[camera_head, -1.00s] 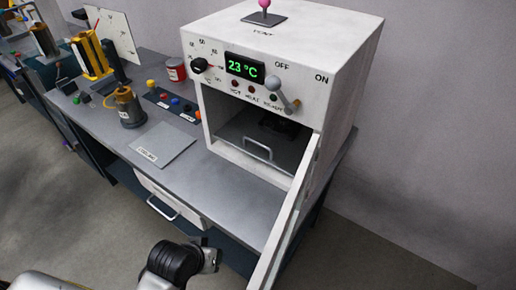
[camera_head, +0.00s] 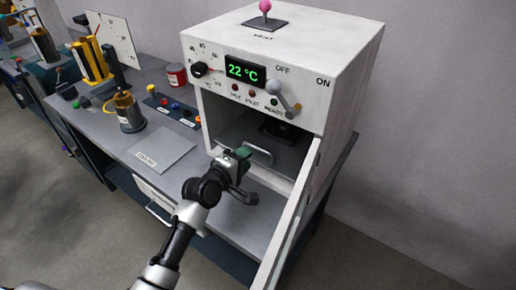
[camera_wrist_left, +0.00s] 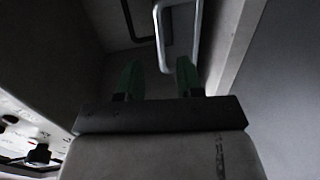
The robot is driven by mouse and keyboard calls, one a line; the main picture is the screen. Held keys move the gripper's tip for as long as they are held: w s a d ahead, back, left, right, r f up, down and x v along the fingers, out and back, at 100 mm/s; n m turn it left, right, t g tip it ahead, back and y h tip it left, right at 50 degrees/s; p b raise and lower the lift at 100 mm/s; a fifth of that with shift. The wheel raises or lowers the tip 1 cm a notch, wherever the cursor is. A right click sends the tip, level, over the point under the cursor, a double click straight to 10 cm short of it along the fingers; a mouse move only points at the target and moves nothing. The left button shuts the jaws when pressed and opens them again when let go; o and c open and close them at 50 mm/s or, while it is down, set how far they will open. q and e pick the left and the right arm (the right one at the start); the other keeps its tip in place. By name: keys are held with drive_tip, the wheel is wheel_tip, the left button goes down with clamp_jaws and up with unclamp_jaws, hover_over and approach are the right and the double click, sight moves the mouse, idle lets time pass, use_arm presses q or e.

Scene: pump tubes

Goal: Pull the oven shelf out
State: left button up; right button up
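The white oven (camera_head: 345,85) stands on the bench with its door (camera_head: 292,225) open toward me. Inside lies the dark oven shelf (camera_head: 291,152), with a pale U-shaped handle (camera_head: 262,154) at its front. My left gripper (camera_head: 243,153) is at the oven mouth, close to the handle's left part and partly covering it. In the left wrist view, the two green fingers (camera_wrist_left: 159,77) are apart, and the handle (camera_wrist_left: 159,38) shows just beyond them. Nothing is between the fingertips that I can make out. My right gripper is not in view.
A dark object (camera_head: 279,132) sits on the shelf at the back. The open door bounds the space on the right. A grey plate (camera_head: 162,147), a button panel (camera_head: 172,108), a red can (camera_head: 177,75) and a brass-coloured vessel (camera_head: 129,113) are on the bench to the left.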

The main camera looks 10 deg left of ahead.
sight(257, 149)
use_arm(q)
drive_tip(key=x, duration=0.7)
drive_tip(key=shift+w+f, duration=0.1)
clamp_jaws()
